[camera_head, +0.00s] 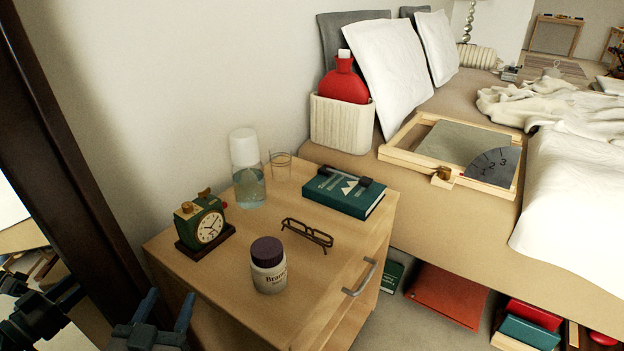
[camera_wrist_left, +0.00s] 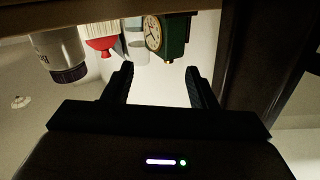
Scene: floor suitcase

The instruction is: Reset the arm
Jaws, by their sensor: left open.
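My left gripper (camera_head: 166,310) is at the bottom edge of the head view, in front of the bedside cabinet (camera_head: 225,290). Its two fingers stand apart with nothing between them; they also show in the left wrist view (camera_wrist_left: 160,85). The wrist view appears upside down, with the green clock (camera_wrist_left: 170,38) and the white jar (camera_wrist_left: 62,55) beyond the fingers. Neither touches the gripper there. My right gripper is in neither view.
The cabinet top holds the clock (camera_head: 205,225), jar (camera_head: 268,267), glasses (camera_head: 307,235), carafe (camera_head: 248,170), clear glass (camera_head: 281,166) and green book (camera_head: 345,195). A dark-framed mirror (camera_head: 70,175) stands left. The bed (camera_head: 440,210) lies right, with books (camera_head: 530,325) beneath it.

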